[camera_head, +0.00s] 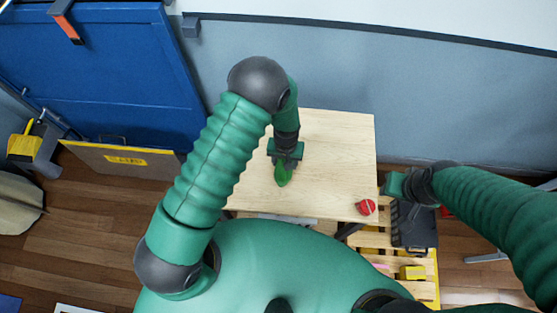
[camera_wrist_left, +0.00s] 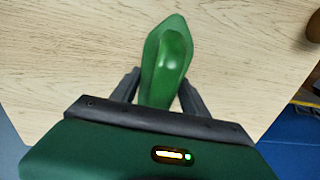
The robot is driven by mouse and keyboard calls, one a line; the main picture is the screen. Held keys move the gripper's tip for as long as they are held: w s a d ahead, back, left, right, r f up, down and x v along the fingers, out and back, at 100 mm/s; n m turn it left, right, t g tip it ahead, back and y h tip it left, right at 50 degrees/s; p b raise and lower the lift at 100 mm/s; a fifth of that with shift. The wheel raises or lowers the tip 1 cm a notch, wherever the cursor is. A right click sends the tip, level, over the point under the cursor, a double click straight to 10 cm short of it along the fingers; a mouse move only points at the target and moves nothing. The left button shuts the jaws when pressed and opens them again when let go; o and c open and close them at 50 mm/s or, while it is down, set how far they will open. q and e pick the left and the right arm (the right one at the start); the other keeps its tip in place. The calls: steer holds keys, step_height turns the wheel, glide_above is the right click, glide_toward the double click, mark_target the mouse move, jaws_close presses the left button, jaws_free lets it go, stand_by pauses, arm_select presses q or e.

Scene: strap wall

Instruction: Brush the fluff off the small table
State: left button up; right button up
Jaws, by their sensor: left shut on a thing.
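The small table (camera_head: 335,140) has a pale wooden top, which also fills most of the left wrist view (camera_wrist_left: 60,60). My left gripper (camera_head: 284,160) is over the middle of the tabletop, shut on a green brush (camera_head: 284,176). In the left wrist view the brush (camera_wrist_left: 168,60) points away from between the two dark fingers of the gripper (camera_wrist_left: 160,95). Its underside is hidden, so I cannot tell whether it touches the top. I can make out no fluff on the visible wood. My right gripper (camera_head: 393,185) is beside the table's right edge; its fingers are unclear.
A red round thing (camera_head: 366,207) sits at the table's near right corner. A blue panel (camera_head: 100,75) stands at the left. A grey wall (camera_head: 420,110) rises behind.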

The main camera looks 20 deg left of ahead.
mark_target(320, 171)
arm_select(q)
steer(key=shift+w+d, duration=0.15)
steer(key=shift+d, duration=0.55)
steer(key=shift+w+d+f+b, duration=0.1)
steer(key=shift+w+d+b, duration=0.1)
steer(key=shift+d, duration=0.65)
steer(key=shift+w+d+b, duration=0.15)
steer(key=shift+d+b, duration=0.05)
steer(key=shift+d, duration=0.9)
steer(key=shift+w+d, duration=0.2)
steer(key=shift+d, duration=0.7)
steer(key=shift+w+d, duration=0.2)
steer(key=shift+d, duration=0.65)
steer(key=shift+w+d+f+b, duration=0.15)
steer(key=shift+d+b, duration=0.25)
steer(key=shift+d, duration=0.25)
steer(key=shift+w+d+r+b, duration=0.1)
steer(key=shift+d+b, duration=0.25)
steer(key=shift+d, duration=0.8)
